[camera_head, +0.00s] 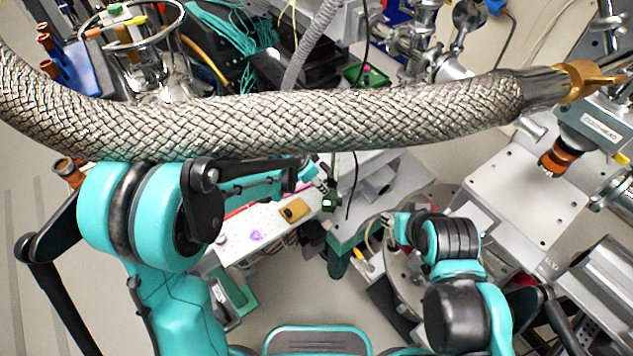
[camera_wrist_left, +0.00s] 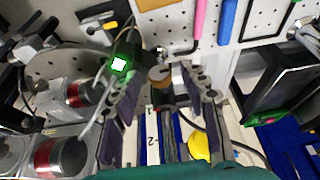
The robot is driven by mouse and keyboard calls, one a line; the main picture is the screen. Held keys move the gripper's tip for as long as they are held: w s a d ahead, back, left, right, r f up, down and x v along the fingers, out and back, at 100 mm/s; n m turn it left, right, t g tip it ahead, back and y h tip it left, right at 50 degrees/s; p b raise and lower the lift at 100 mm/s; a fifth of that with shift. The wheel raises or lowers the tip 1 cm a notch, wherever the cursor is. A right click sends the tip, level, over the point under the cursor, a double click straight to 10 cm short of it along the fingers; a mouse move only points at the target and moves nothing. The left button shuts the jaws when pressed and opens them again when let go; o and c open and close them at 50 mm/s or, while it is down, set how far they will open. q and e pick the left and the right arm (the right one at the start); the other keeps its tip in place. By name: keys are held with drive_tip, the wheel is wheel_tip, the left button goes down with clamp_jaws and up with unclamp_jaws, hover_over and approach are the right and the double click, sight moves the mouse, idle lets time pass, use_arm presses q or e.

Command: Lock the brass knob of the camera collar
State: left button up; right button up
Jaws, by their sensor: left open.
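In the left wrist view, a small round brass-coloured knob (camera_wrist_left: 158,74) shows between the fingertips of my left gripper (camera_wrist_left: 160,90). The fingers are apart, one on each side of it, and I cannot tell whether they touch it. A small dark camera with a lit green screen (camera_wrist_left: 120,63) is just left of the knob; it also shows in the head view (camera_head: 329,204). The collar itself is hard to make out. In the head view my left gripper (camera_head: 322,186) is beside this camera, small and partly hidden. The tip of my right arm is too unclear to read its gripper.
A thick braided hose (camera_head: 300,122) crosses the head view above my left arm. A white perforated board (camera_head: 270,228) with a tan block (camera_head: 294,210) lies left of the camera. A yellow round object (camera_wrist_left: 199,146) is below the right finger in the wrist view.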

use_arm(q)
drive_tip(key=shift+c, duration=0.3)
clamp_jaws()
drive_tip(key=shift+s+d, duration=0.1)
drive_tip(key=shift+s+d+f+m+t+y+b, duration=0.15)
drive_tip(key=shift+m+t+y+b, duration=0.1)
drive_tip(key=shift+t+y+b, duration=0.55)
drive_tip(key=shift+s+m+t+y+b, duration=0.1)
drive_tip(key=shift+m+t+y+b, duration=0.1)
drive_tip(key=shift+t+y+b, duration=0.6)
drive_tip(key=shift+s+d+f+m+t+y+b, duration=0.15)
drive_tip(key=shift+m+t+y+b, duration=0.25)
drive_tip(key=shift+t, duration=0.7)
drive_tip(key=shift+r, duration=0.15)
